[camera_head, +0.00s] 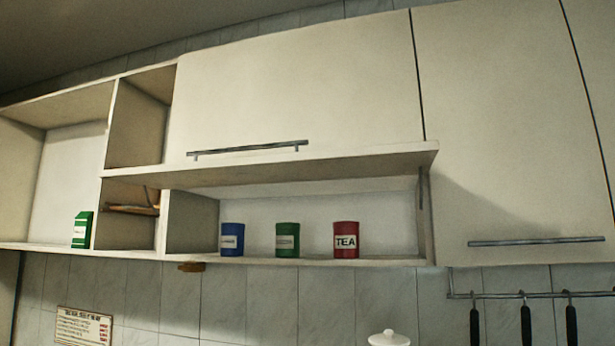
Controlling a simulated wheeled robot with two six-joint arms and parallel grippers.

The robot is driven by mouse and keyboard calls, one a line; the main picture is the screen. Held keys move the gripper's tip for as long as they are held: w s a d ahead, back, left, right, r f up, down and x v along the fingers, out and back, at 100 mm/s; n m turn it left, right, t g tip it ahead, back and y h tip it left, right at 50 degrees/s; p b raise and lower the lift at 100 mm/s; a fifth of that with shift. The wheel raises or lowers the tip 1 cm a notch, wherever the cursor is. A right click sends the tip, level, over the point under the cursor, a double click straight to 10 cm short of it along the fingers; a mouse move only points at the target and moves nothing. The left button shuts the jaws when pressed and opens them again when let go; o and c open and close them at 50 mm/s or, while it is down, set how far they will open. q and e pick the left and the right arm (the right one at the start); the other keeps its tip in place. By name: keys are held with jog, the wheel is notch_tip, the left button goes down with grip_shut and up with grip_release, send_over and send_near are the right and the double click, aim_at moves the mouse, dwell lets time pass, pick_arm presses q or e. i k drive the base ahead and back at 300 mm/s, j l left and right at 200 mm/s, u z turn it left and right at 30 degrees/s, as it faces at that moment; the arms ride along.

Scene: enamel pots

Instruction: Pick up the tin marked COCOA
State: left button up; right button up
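Three tins stand in a row on the open shelf (390,262) under the wall cupboard. The left one is a blue tin (231,233), the middle one is a green tin (287,230), and the right one is a red tin (346,229) with a label that reads TEA. The labels on the blue and green tins are too small and blurred to read, so I cannot tell for sure which is marked COCOA. The tins are upright and stand apart from each other. Neither of my grippers is in view.
A green and white box (82,230) stands in the left shelf bay. Cupboard doors with bar handles (247,148) close the space above and right. A white lidded knob (389,339) shows at the bottom. Dark utensils (526,325) hang from a rail at lower right.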

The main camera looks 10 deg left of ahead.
aim_at(287, 242)
jog(key=j+z, duration=0.1)
jog(key=j, duration=0.75)
jog(key=k+j, duration=0.15)
jog(key=j, duration=0.75)
jog(key=z, duration=0.05)
